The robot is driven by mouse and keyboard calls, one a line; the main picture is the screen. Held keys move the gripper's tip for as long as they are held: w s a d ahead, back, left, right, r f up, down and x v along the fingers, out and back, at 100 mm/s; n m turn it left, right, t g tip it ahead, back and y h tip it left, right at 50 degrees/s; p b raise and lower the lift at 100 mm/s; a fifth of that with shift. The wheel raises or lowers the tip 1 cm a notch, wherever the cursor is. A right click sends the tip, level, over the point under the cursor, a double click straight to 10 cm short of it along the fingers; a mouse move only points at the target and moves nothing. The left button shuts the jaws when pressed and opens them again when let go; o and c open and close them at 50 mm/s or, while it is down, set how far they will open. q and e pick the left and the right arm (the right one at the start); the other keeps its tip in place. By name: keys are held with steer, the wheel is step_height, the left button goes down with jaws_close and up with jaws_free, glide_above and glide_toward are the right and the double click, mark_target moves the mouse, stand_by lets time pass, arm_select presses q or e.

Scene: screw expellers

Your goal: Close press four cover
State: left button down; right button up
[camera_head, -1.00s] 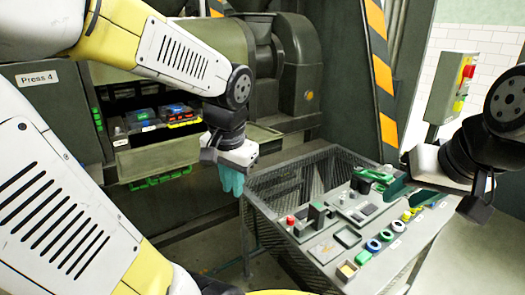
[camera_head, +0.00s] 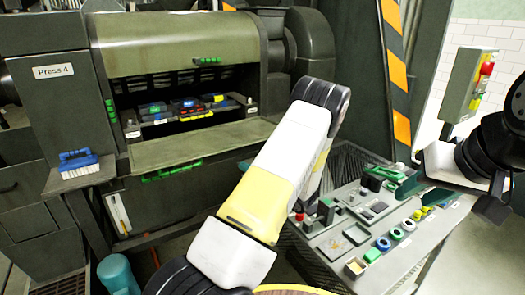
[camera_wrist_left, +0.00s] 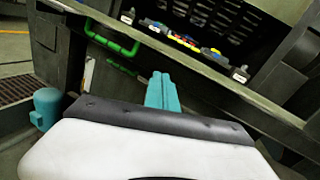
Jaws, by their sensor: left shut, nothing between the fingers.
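Press 4 has a label (camera_head: 53,71) on its left panel. Its olive cover (camera_head: 165,45) is up, with a green handle (camera_head: 207,61) on its lower edge, and the opening below shows. A ledge (camera_head: 195,146) sticks out below the opening, with a green handle (camera_head: 165,174) under it. My left gripper is hidden behind my arm in the head view. In the left wrist view its teal fingers (camera_wrist_left: 161,90) are together and empty, in front of the ledge, with the lower green handle (camera_wrist_left: 110,42) to their left, apart.
Several coloured blocks (camera_head: 187,108) sit inside the opening. A blue brush (camera_head: 78,162) lies on the left shelf. The control panel (camera_head: 355,235) with buttons is at the right. A teal cylinder (camera_head: 118,275) stands low at left. A button box (camera_head: 470,85) hangs at far right.

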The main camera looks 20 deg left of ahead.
arm_select(q)
steer(key=w+d+f+m+t+h, duration=0.2)
steer(key=w+d+f+m+t, duration=0.2)
steer(key=f+m+t, duration=0.1)
steer(key=w+a+r, duration=0.5)
steer(key=w+a, duration=0.2)
steer(key=shift+m+t, duration=0.3)
steer(key=shift+a+r, duration=0.1)
steer(key=shift+r, duration=0.05)
